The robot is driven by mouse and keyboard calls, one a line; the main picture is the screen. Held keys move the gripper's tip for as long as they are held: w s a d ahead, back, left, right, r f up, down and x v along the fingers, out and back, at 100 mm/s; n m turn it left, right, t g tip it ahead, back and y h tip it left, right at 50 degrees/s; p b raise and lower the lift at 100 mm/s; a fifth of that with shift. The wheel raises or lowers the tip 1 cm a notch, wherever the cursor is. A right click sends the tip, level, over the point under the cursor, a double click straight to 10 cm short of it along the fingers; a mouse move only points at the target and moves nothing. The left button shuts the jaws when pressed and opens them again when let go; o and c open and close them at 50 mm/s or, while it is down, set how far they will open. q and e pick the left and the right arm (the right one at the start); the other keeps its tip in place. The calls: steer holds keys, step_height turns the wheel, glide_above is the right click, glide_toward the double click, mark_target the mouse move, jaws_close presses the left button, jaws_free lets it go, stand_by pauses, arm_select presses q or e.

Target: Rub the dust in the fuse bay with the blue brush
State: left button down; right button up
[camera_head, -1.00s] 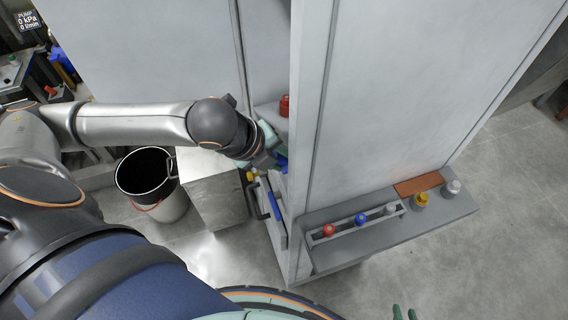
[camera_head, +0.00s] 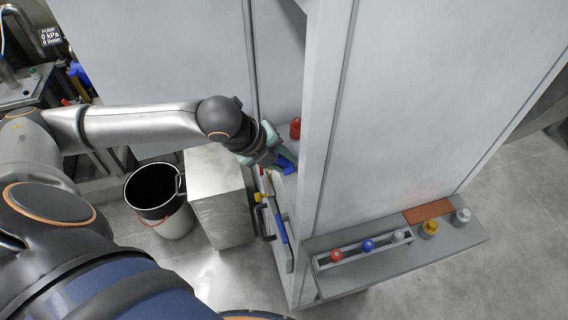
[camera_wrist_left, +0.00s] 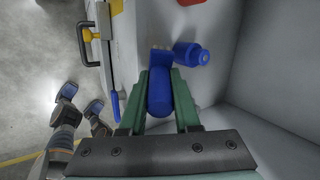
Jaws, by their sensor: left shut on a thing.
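My left gripper (camera_head: 270,158) is inside the opening of the grey cabinet, shut on the blue brush (camera_head: 287,166). In the left wrist view the brush (camera_wrist_left: 159,92) lies between the two green fingers (camera_wrist_left: 159,100), its blue head pointing away from me toward the bay surface. I cannot tell whether the head touches it. The bay (camera_wrist_left: 225,35) is a pale recess with grey walls. A blue cylinder (camera_wrist_left: 190,53) stands just right of the brush head, and a red cylinder (camera_head: 295,128) stands farther in. I cannot make out the dust. My right gripper is out of view.
A metal block (camera_head: 217,205) and a bucket (camera_head: 158,205) stand to the left. A ledge (camera_head: 460,240) with coloured knobs juts out at right.

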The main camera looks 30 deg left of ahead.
arm_select(q)
steer(key=shift+w+a+f, duration=0.1)
steer(key=shift+w+a, duration=0.95)
steer(key=shift+a, duration=0.15)
steer(key=shift+w+a, duration=1)
steer(key=shift+a, duration=0.2)
step_height(320, 180, up, 6)
step_height(320, 180, up, 3)
steer(key=shift+r, duration=0.1)
step_height(320, 180, down, 2)
steer(key=shift+w+f+b, duration=0.1)
steer(key=shift+w+b, duration=0.05)
steer(key=shift+b, duration=0.2)
stand_by(0.3)
